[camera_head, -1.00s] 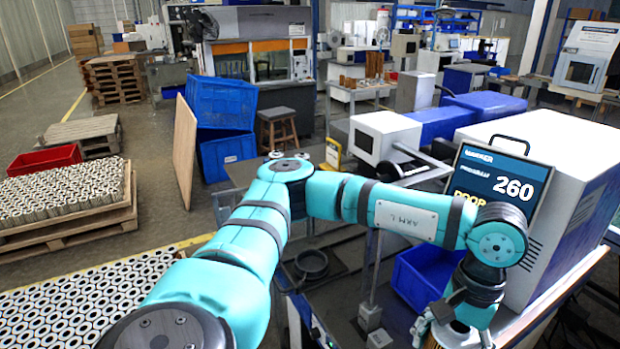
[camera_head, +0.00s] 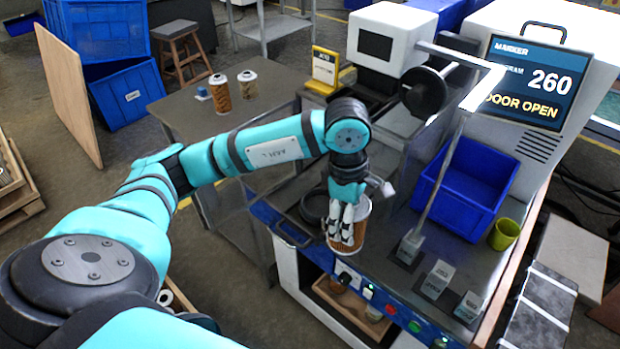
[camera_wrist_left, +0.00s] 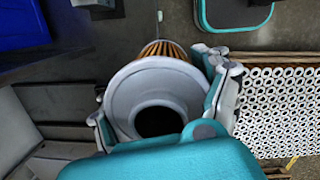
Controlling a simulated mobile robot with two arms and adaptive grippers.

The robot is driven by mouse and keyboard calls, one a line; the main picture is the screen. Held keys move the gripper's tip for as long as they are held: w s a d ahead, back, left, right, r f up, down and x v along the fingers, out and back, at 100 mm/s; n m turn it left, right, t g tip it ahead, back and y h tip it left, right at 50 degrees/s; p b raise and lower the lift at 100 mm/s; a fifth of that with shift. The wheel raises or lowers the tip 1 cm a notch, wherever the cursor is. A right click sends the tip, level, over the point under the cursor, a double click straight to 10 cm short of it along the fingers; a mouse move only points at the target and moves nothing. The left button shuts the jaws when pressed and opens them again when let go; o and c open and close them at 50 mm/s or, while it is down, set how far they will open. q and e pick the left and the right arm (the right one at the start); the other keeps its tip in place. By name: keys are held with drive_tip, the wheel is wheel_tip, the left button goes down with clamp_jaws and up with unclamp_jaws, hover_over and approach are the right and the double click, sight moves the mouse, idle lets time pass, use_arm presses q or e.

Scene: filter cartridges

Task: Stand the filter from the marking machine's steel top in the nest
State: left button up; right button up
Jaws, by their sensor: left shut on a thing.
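A filter (camera_head: 361,208) with orange-brown pleats and white end caps is held in my left gripper (camera_head: 346,222), which is shut on it. It looks upright or nearly so, at the front edge of the machine's steel top (camera_head: 388,262); its height above the top is hard to tell. In the left wrist view the filter's white end cap (camera_wrist_left: 122,92) with a dark hole faces the camera, between the fingers. A dark round ring (camera_head: 313,207), possibly the nest, lies just left of the gripper, partly hidden. My right gripper is not in view.
A blue bin (camera_head: 465,195) and a green cup (camera_head: 504,234) stand on the right of the steel top. A slanted metal post (camera_head: 440,180) rises near the gripper's right. Two filters (camera_head: 219,93) stand on a side table (camera_head: 185,107). The marker's screen (camera_head: 526,80) reads DOOR OPEN.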

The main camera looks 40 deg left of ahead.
use_arm(q)
drive_tip(key=w+a+f+p, duration=0.1)
drive_tip(key=w+a+p, duration=0.1)
drive_tip(key=a, duration=0.2)
drive_tip(key=w+a+f+p, duration=0.2)
drive_tip(key=w+a, duration=0.1)
drive_tip(key=a, duration=0.1)
drive_tip(key=w+a+f+p, duration=0.1)
drive_tip(key=w+a+p, duration=0.1)
drive_tip(key=a, duration=0.1)
drive_tip(key=shift+w+a+f, duration=0.3)
drive_tip(key=shift+w+a, duration=0.05)
drive_tip(key=shift+a, duration=0.05)
drive_tip(key=shift+f, duration=0.15)
drive_tip(key=shift+f+b, duration=0.25)
drive_tip(key=shift+b, duration=0.25)
drive_tip(key=o, duration=1.3)
drive_tip(key=shift+c, duration=0.2)
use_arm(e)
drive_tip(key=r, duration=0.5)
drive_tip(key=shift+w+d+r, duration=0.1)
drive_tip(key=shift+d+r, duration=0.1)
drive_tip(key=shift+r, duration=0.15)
use_arm(q)
drive_tip(key=shift+r, duration=0.1)
